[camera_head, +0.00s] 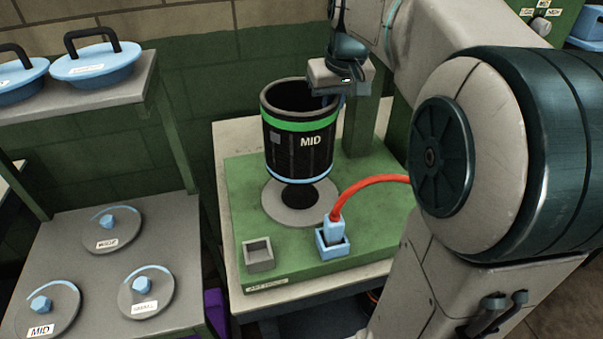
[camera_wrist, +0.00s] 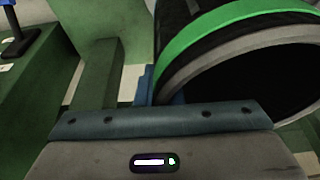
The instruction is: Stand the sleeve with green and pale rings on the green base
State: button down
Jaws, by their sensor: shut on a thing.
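The sleeve (camera_head: 298,150) is a black, open-topped cylinder labelled MID, with a green ring near the top and a pale blue ring at the bottom. It hangs roughly upright above the grey disc (camera_head: 275,207) of the green base (camera_head: 235,180), with a gap below it. My gripper (camera_head: 326,96) is shut on the sleeve's rim at its back right. In the wrist view the sleeve's rim and green ring (camera_wrist: 205,45) fill the upper right; the fingertips are largely hidden.
A blue plug with a red cable (camera_head: 336,228) stands in a blue socket at the base's front right. A small grey box (camera_head: 258,255) sits at its front left. A grey table (camera_head: 110,275) at left holds discs labelled MID and others. Blue lids (camera_head: 96,65) lie on a shelf above.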

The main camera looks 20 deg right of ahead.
notch_tip(320, 180, down, 9)
jog(key=shift+f, duration=0.2)
dwell(0.3)
jog(key=shift+f, duration=0.15)
jog(key=c, duration=1.5)
grip_release()
jog(key=shift+s, duration=0.1)
jog(key=shift+c, duration=0.2)
jog(key=shift+r, duration=0.5)
jog(key=v, duration=1.1)
jog(key=shift+s+r, duration=0.1)
jog(key=shift+s, duration=0.05)
